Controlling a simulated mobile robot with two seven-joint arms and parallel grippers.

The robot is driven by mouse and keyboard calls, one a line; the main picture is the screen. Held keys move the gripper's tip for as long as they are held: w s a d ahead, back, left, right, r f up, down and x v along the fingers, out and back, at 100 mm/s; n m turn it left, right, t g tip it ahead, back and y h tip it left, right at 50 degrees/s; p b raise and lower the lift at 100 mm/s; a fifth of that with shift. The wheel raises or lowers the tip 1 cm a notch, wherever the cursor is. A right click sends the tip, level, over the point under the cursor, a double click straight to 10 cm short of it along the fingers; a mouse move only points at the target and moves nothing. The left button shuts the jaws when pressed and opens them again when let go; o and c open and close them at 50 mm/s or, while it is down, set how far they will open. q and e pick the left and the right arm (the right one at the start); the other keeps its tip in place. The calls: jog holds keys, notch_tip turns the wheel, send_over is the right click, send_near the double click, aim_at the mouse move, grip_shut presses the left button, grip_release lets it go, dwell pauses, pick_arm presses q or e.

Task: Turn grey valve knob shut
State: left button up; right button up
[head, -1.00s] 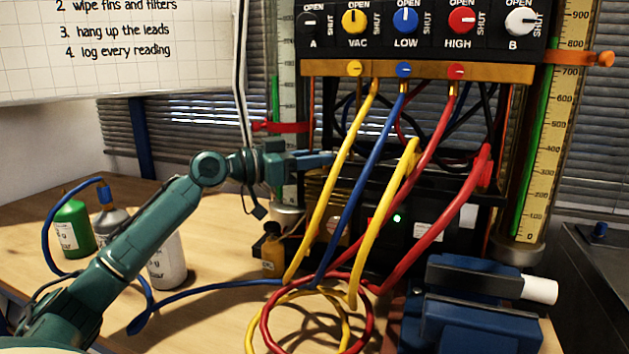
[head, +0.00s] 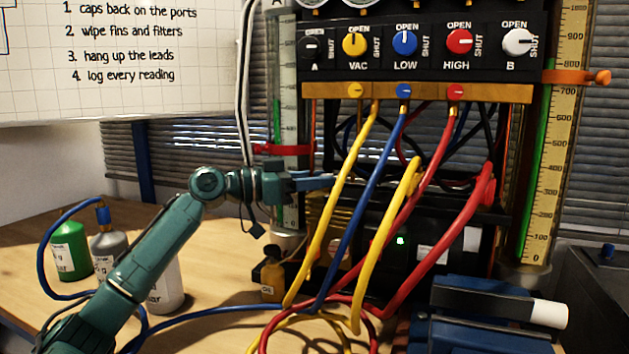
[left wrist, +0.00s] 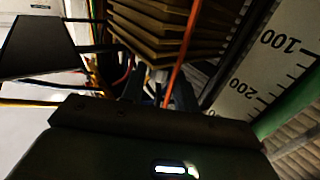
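The dark grey valve knob (head: 312,47), labelled A, is at the left end of the black valve panel (head: 381,44). My left gripper (head: 328,181) is below the knob and the brass-coloured strip, fingers pointing right, near the upper part of the yellow hose. In the left wrist view its two dark fingers (left wrist: 160,92) stand apart with nothing clearly gripped between them. The knob does not show there. My right gripper is not in view.
Yellow, blue and red hoses (head: 347,200) hang in front of the rig. A red clamp (head: 283,150) holds the left gauge tube. Bottles (head: 70,248) and a blue pump-like device (head: 480,310) stand on the bench.

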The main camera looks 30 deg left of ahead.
pick_arm(q)
jog(key=o, duration=0.3)
jog(key=shift+s+a+f, duration=0.1)
jog(key=shift+s+a, duration=0.1)
jog(key=shift+s, duration=0.05)
jog(key=b+v, duration=0.2)
jog(key=v, duration=1)
jog(key=shift+s+a+b, duration=0.2)
jog(key=shift+s+b, duration=0.05)
jog(key=shift+b, duration=0.05)
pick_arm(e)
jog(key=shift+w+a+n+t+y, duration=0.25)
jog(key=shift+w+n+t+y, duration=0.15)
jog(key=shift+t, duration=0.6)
pick_arm(q)
jog(key=shift+c, duration=0.3)
